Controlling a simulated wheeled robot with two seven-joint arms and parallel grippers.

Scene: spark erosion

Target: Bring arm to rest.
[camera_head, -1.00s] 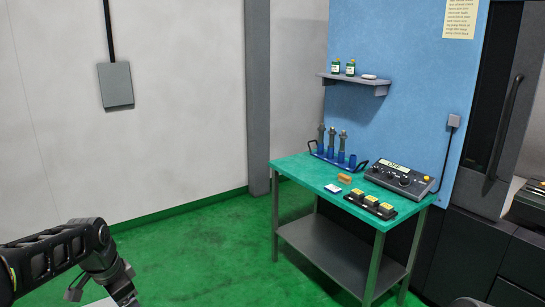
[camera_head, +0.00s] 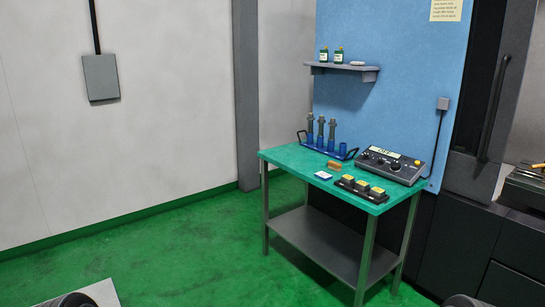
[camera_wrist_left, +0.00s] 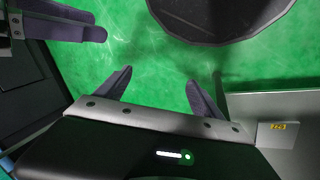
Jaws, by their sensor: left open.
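My left gripper (camera_wrist_left: 160,92) shows in the left wrist view with its two fingers spread apart. It is open and nothing is between the fingers. Green floor lies beyond the fingertips. In the head view the left gripper is out of sight; only a dark rounded part of my own body shows at the bottom left edge. My right gripper cannot be made out in the head view.
A green-topped table (camera_head: 285,157) stands right of centre. It bears a blue rack (camera_head: 328,150) with tool holders, a control box (camera_head: 392,166), a black block holder (camera_head: 360,189) and an orange block (camera_head: 334,165). A shelf (camera_head: 342,67) hangs above. Floor left of the table is clear.

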